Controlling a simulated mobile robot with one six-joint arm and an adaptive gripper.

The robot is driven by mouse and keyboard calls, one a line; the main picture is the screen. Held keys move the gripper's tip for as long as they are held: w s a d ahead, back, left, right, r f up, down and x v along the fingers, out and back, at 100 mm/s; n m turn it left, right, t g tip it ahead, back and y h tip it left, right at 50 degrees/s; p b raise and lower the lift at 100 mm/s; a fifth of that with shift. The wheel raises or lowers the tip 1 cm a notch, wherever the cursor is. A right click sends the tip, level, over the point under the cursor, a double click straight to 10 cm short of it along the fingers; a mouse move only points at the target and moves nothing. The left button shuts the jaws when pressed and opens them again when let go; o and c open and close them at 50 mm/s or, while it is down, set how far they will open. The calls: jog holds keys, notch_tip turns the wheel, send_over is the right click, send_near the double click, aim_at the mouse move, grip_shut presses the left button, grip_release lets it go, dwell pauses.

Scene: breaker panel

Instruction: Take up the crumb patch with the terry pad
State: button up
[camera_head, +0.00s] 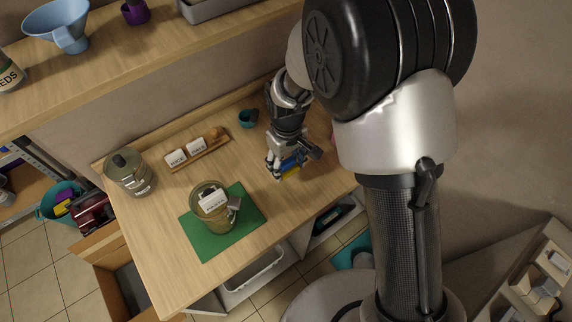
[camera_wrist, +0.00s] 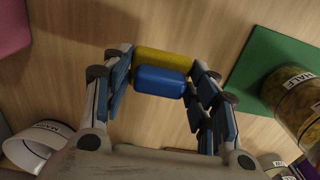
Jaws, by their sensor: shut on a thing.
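My gripper (camera_head: 288,166) is low over the right part of the wooden counter, shut on a blue-and-yellow pad, which I take to be the terry pad. In the wrist view the pad's blue block (camera_wrist: 160,81) and yellow layer (camera_wrist: 165,61) lie between the fingers of my gripper (camera_wrist: 163,78). The pad also shows under the fingers in the head view (camera_head: 291,173). I cannot tell whether it touches the counter. I make out no crumb patch in either view; the gripper and pad hide part of the counter.
A labelled jar (camera_head: 210,222) stands on a green mat (camera_head: 205,247), left of my gripper. Behind are a wooden rack (camera_head: 203,153) with white labelled items and a teal cup (camera_head: 247,119). A lidded canister (camera_head: 131,178) stands far left. Bare counter (camera_head: 285,205) lies in front.

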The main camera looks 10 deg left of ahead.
jog(key=shift+r+p, duration=1.05)
jog(key=shift+r, duration=0.7)
